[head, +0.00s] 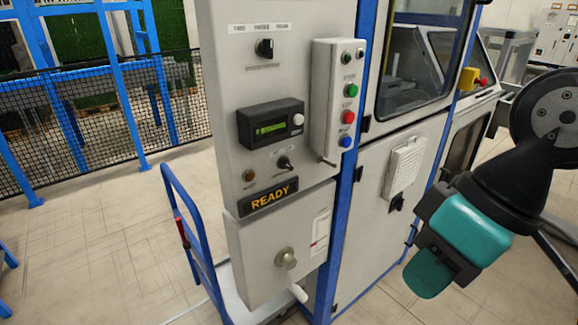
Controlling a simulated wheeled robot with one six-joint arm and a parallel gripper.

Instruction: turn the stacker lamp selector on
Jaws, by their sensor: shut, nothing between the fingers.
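A grey control panel (222,85) stands left of centre in the head view. A black rotary selector (264,47) sits near its top, under a strip of three labels too small to read. A smaller selector (284,163) with a short lever sits lower, beside a dull amber lamp (248,175). I cannot tell from the labels which one is the stacker lamp selector. My gripper (428,274), with teal fingers, is shut and empty at the lower right. It is well apart from the panel, pointing down.
A button box (323,110) projects from the panel's right side. A display (270,124) and a READY sign (269,196) are on the panel. A round knob (286,258) sticks out below. A blue cart frame (190,230) stands at left. Floor is clear in front.

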